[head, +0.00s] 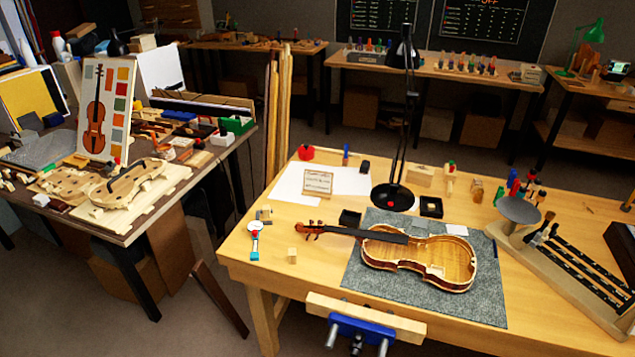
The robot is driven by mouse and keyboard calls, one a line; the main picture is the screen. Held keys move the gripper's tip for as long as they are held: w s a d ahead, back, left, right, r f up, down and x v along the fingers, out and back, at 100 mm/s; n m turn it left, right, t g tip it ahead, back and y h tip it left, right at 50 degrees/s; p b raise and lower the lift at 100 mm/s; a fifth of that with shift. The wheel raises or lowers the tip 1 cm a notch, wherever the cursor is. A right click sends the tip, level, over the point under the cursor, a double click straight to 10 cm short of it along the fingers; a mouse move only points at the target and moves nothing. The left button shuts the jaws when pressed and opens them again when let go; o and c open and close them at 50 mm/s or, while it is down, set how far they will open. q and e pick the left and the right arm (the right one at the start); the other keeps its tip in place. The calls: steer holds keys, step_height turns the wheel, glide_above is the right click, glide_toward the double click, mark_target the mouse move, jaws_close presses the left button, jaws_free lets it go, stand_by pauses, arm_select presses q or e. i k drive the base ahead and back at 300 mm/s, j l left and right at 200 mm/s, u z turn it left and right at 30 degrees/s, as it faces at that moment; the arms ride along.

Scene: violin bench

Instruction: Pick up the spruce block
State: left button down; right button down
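A small pale wooden block (292,256), which looks like the spruce block, stands on the front left part of the workbench (266,250). It is just right of a dial gauge with a blue and red base (254,240) and left of the grey mat. Nothing touches it or covers it. Other pale wood pieces (419,175) stand further back, so its identity rests on looks alone. Neither of my grippers shows in the head view.
An open violin body (445,262) lies on the grey mat (375,283), its neck reaching left above the block. A black lamp (392,196) stands behind. A blue vise (360,330) juts from the front edge. Bench around the block is mostly clear.

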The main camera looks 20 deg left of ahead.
mark_target(266, 210)
steer(key=z, duration=0.25)
steer(key=j+z, duration=0.45)
steer(key=k+j+z, duration=0.1)
steer(key=j+z, duration=0.3)
steer(key=k+j+z, duration=0.1)
steer(key=j+z, duration=0.35)
